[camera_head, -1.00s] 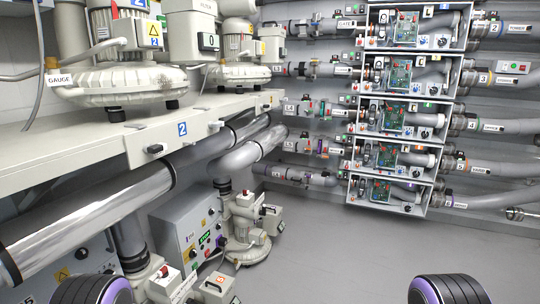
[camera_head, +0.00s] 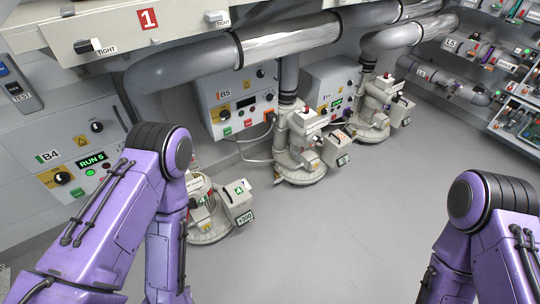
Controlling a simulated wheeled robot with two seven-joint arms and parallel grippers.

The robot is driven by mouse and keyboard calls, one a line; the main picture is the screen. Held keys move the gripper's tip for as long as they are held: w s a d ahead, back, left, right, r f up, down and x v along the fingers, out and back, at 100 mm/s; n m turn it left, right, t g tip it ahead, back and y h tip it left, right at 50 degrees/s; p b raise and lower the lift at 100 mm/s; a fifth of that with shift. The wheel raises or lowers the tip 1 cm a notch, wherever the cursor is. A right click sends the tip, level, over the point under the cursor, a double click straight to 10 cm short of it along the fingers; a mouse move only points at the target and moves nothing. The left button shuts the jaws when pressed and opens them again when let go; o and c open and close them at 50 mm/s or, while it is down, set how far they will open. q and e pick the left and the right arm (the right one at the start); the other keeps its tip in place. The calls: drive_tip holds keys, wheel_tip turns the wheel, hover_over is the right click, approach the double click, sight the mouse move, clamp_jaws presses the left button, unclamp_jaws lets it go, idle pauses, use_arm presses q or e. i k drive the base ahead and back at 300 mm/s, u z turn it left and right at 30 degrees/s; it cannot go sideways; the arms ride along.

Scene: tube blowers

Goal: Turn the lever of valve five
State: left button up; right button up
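I cannot make out which fitting is valve five or see its lever clearly. A grey control cabinet marked B5 (camera_head: 222,117) stands at the middle back, with a yellow-plated knob and coloured buttons. A pump unit (camera_head: 300,160) stands on the floor in front of it, under a vertical pipe. At the top right, small pipe lines (camera_head: 450,76) with labels and fittings run along the wall; their levers are too small to tell. Two purple arms of mine rise in the foreground, left and right. Both grippers are outside the view.
Cabinet B4 (camera_head: 70,185) with a lit RUN 5 display is at the left, partly behind my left arm. Another pump unit (camera_head: 210,222) stands beside that arm. A counter (camera_head: 120,28) marked 1 and a large pipe (camera_head: 185,82) overhang. The grey floor (camera_head: 345,235) is clear in the middle.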

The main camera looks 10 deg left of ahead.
sight(316, 138)
drive_tip(key=u, duration=0.4)
drive_tip(key=k, duration=0.25)
drive_tip(key=z, duration=1.3)
drive_tip(key=i, duration=1.3)
drive_tip(key=u, duration=0.2)
